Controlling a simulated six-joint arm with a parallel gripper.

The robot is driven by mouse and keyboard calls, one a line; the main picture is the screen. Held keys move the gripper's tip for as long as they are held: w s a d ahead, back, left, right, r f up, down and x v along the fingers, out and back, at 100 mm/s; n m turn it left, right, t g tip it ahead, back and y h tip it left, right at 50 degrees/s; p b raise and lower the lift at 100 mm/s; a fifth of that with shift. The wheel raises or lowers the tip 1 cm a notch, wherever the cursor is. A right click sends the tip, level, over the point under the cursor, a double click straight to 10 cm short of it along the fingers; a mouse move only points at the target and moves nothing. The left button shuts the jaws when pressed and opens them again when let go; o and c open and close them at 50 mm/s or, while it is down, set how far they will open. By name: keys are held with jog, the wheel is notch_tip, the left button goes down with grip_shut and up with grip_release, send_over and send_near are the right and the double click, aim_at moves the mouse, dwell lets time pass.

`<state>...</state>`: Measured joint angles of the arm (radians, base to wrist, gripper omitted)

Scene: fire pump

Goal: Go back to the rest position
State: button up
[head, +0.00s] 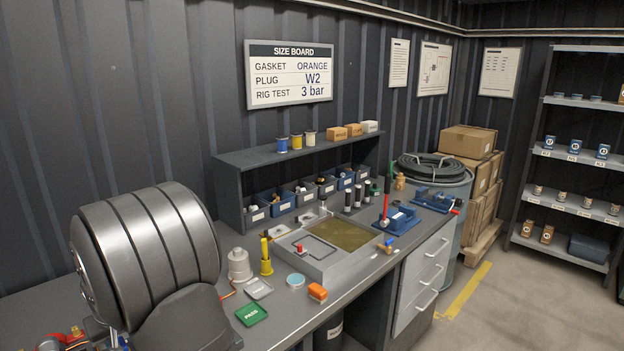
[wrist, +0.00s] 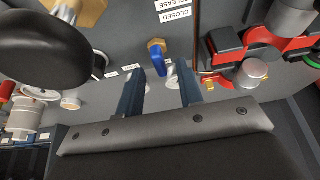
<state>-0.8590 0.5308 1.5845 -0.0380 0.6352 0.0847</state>
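My gripper (wrist: 160,70) shows in the wrist view with its two dark blue fingers well apart. No object is held between them. Beyond the fingertips is a blue lever (wrist: 155,62) on a brass hex fitting (wrist: 156,45), under a label (wrist: 174,14) reading CLOSED. The lever lies in line with the gap, and the fingers look clear of it. My gripper does not show in the head view.
In the wrist view, a black rounded knob (wrist: 50,48) is close at left and a red-and-black fitting (wrist: 245,50) at right. The head view shows the bench (head: 215,325) with a metal tray (head: 350,262), a green PASS card (head: 252,315) and an orange block (head: 317,292).

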jog(key=v, duration=1.6)
jog(key=x, duration=1.7)
jog(key=shift+a+f, duration=0.1)
jog(key=shift+f, duration=0.05)
jog(key=shift+s+m+t+h, duration=0.1)
jog(key=shift+m+t+h, duration=0.25)
jog(key=shift+m, duration=0.95)
jog(key=v, duration=1.7)
jog(key=shift+w+a+f+m+g+h, duration=0.25)
jog(key=shift+w+f+m+g, duration=0.15)
jog(key=shift+f, duration=0.25)
jog(key=shift+w+a+f+m+g+h, duration=0.1)
jog(key=shift+w+a+f+m+g, duration=0.2)
jog(key=shift+f+m, duration=0.35)
jog(key=shift+w+a+f+m+g+h, duration=0.25)
jog(key=shift+w+f+m, duration=0.1)
jog(key=shift+f, duration=0.35)
jog(key=shift+o, duration=0.3)
